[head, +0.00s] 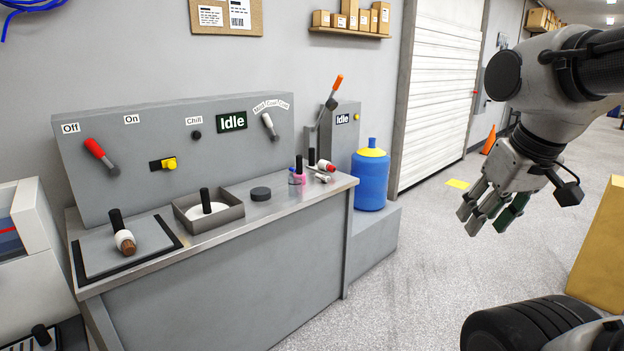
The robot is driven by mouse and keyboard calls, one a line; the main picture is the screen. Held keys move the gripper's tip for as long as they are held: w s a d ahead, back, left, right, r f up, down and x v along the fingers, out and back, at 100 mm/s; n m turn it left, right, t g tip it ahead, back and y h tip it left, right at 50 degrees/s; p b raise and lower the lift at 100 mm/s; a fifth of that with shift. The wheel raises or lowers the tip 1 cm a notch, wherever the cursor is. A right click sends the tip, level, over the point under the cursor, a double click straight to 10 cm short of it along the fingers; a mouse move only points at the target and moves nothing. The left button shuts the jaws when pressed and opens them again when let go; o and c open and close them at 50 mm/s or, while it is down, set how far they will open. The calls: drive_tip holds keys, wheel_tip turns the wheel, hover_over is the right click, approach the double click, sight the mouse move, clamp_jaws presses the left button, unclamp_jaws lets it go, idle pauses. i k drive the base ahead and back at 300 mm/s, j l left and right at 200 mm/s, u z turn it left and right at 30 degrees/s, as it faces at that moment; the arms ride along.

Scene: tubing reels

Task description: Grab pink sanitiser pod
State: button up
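A small pink item (310,171), which may be the pink sanitiser pod, sits in a cluster near the right end of the grey counter (262,213). Beside it are a black-topped piece with a pinkish lower part (299,179) and a small blue-and-pink piece (291,176). They are too small to tell which is the pod. My gripper (492,218) hangs at the right over the floor, well away from the counter. Its fingers point down and stand apart, with nothing between them.
A red-and-white item (325,166) lies near the cluster. A blue barrel (370,182) stands past the counter's right end. Open floor lies between counter and gripper.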

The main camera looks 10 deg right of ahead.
sight(299, 158)
drive_tip(key=i+l+u, duration=0.2)
drive_tip(key=i, duration=0.35)
drive_tip(key=i+l+u, duration=0.2)
drive_tip(key=i, duration=0.4)
drive_tip(key=i+l+u, duration=0.15)
drive_tip(key=i+l, duration=0.2)
drive_tip(key=i, duration=0.15)
drive_tip(key=i+l+u, duration=0.2)
drive_tip(key=i+l, duration=0.2)
drive_tip(key=i, duration=0.15)
